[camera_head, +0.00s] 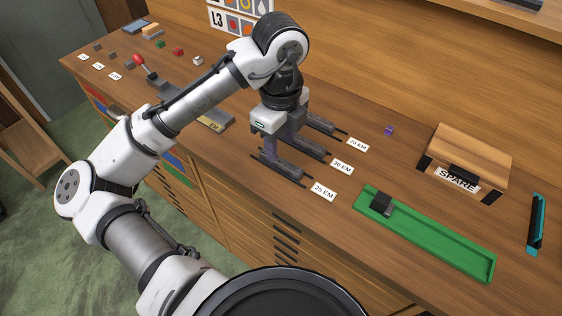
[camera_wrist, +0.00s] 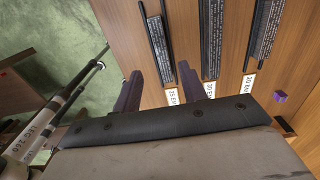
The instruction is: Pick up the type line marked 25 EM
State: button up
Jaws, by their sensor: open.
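The 25 EM type line (camera_head: 284,165) is a dark grey bar lying on the bench, nearest the front edge, with its white 25 EM label (camera_head: 323,192) at its right end. My gripper (camera_head: 281,143) hangs over the left part of the type lines, fingers pointing down. In the wrist view, my gripper's purple fingers (camera_wrist: 163,92) are open and empty. The 25 EM line (camera_wrist: 159,48) appears ahead of the gap between them, with its label (camera_wrist: 173,97) partly in that gap. Whether the fingertips reach the line's height is unclear.
The 30 EM line (camera_head: 306,147) and 20 EM line (camera_head: 322,124) lie parallel behind it, closely spaced. A green tray (camera_head: 440,238) with a dark block (camera_head: 382,203) is to the right. A wooden SPARE box (camera_head: 470,155) and a purple cube (camera_head: 388,130) stand farther back.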

aim_at(281, 161)
jog(key=shift+w+f+p, duration=0.15)
jog(key=shift+f+p, duration=0.1)
jog(key=shift+f, duration=1.15)
jog(key=shift+w+f+p, duration=0.1)
jog(key=shift+f+p, duration=0.1)
jog(key=shift+f, duration=1.15)
grip_shut()
